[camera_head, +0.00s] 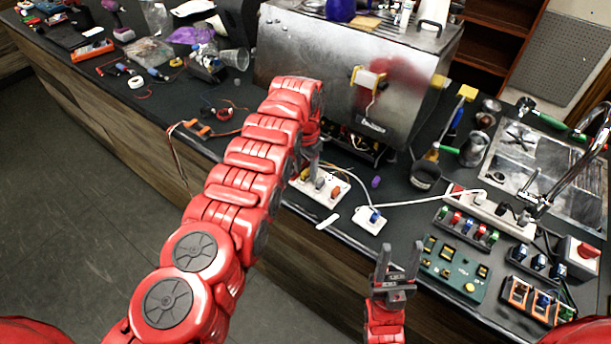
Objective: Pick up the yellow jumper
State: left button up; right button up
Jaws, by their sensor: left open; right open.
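A small yellow piece, which looks like the yellow jumper (304,174), sits at the left end of a white board (328,200) on the dark counter. A grey-blue piece and an orange piece (336,192) sit to its right on the same board. My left gripper (312,172) points down over this board, close to the yellow jumper. It is open; its fingers are partly hidden by my red arm and hard to make out, and I cannot tell whether they touch anything. My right gripper (393,258) is open and empty, in front of the counter edge.
The metal brewer (340,75) stands behind the board. A purple piece (376,181) lies to the right, near a second white board (370,222) with a blue piece and white cable. A green control panel (455,267) and rack of colored pieces (468,228) are further right.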

pick_arm(q)
jog(key=shift+c, duration=0.3)
grip_shut()
jog(key=shift+r, duration=0.15)
